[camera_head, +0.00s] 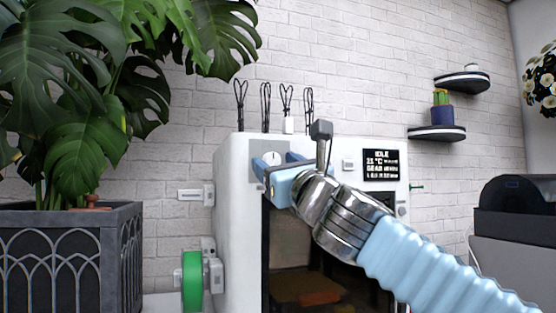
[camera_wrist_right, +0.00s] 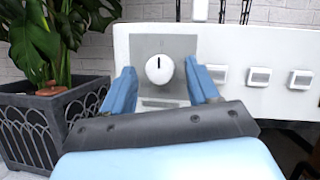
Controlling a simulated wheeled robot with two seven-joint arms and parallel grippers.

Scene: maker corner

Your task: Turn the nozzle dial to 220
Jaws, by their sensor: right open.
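The nozzle dial (camera_wrist_right: 160,69) is a round white knob with a dark pointer mark, on a grey square plate on the white printer's front. In the right wrist view its mark points straight up. In the head view the dial (camera_head: 269,157) shows partly above my right gripper. My right gripper (camera_head: 273,163) is open, its blue fingers apart on either side of the dial. The right wrist view shows the same fingers (camera_wrist_right: 168,86) left and right of the knob, and I see no contact. Scale numbers are too small to read. My left gripper is not in view.
The printer (camera_head: 228,200) has a black display (camera_head: 381,164) reading IDLE and 21 °C. Small buttons (camera_wrist_right: 259,77) sit right of the dial. A green spool (camera_head: 192,281) is at its left side. A large potted plant (camera_head: 75,240) stands at the left.

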